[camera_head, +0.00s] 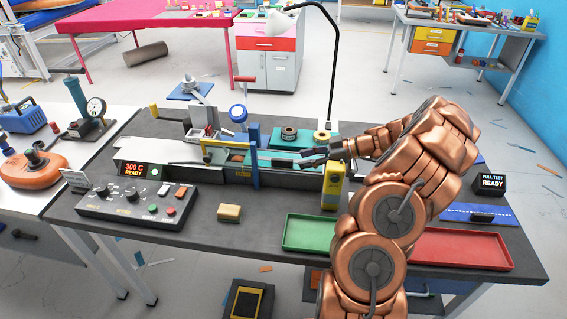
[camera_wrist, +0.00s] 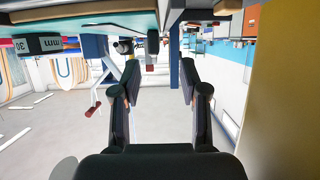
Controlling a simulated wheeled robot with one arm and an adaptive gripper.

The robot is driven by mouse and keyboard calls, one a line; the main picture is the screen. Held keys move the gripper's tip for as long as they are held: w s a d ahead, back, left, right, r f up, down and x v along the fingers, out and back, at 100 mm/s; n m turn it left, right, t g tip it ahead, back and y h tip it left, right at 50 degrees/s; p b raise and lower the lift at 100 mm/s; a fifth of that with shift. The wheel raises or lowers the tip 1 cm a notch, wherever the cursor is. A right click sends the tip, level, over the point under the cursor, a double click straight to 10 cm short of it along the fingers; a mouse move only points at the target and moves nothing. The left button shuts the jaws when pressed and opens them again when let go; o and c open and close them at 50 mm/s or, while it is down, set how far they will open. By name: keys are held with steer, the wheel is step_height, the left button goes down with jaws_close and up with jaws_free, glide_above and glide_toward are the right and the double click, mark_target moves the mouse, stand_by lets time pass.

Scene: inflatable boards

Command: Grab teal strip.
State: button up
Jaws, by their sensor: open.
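A teal strip (camera_head: 264,160) lies flat along the bed of the long machine (camera_head: 180,153) at the middle of the bench in the head view. My gripper (camera_head: 303,158) reaches in from the right, its dark fingers over the right part of the strip and hiding some of it. I cannot tell whether the fingers touch the strip. In the wrist view my gripper (camera_wrist: 157,72) has its two fingers spread apart with nothing between them. I cannot make out the strip for certain in that view.
A blue upright clamp (camera_head: 254,155) stands left of my gripper. A yellow device (camera_head: 333,186) stands close in front. Tape rolls (camera_head: 289,134) sit just behind. A green tray (camera_head: 313,233), a red tray (camera_head: 462,250) and a tan block (camera_head: 229,212) lie on the bench.

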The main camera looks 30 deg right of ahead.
mark_target(289, 160)
steer(key=shift+p+x, duration=0.3)
steer(key=shift+x, duration=0.45)
steer(key=p+x, duration=0.1)
steer(key=x, duration=0.1)
steer(key=p+x, duration=0.2)
steer(key=shift+w+r, duration=0.15)
steer(key=shift+w, duration=0.3)
steer(key=shift+w+a+f, duration=0.15)
steer(key=shift+w+f, duration=0.05)
steer(key=shift+f, duration=0.05)
jaws_close()
